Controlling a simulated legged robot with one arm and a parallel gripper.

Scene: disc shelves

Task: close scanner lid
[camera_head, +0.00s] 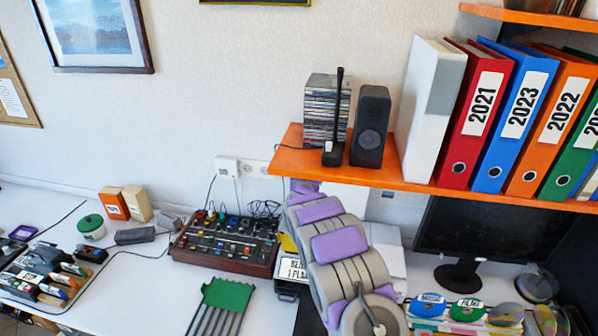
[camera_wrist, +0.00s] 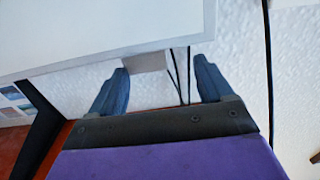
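A white panel (camera_wrist: 100,25) with a grey edge fills the upper left of the wrist view; it looks like the raised scanner lid. In the head view a white upright piece (camera_head: 350,199) shows under the shelf behind my arm, with a white device body (camera_head: 390,248) below it, partly hidden by my arm. My gripper (camera_wrist: 160,64) has its two blue fingers spread wide with nothing held between them. The panel's lower edge passes just beyond the fingertips; whether they touch it I cannot tell. In the head view my arm hides the gripper.
The orange shelf (camera_head: 335,174) holds a disc stack (camera_head: 323,110), a speaker (camera_head: 371,126) and binders (camera_head: 480,120) close above my arm's end. A mixer (camera_head: 225,243) is left of the arm; a monitor (camera_head: 480,240) is right. Dark cables (camera_wrist: 180,75) hang near the fingers.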

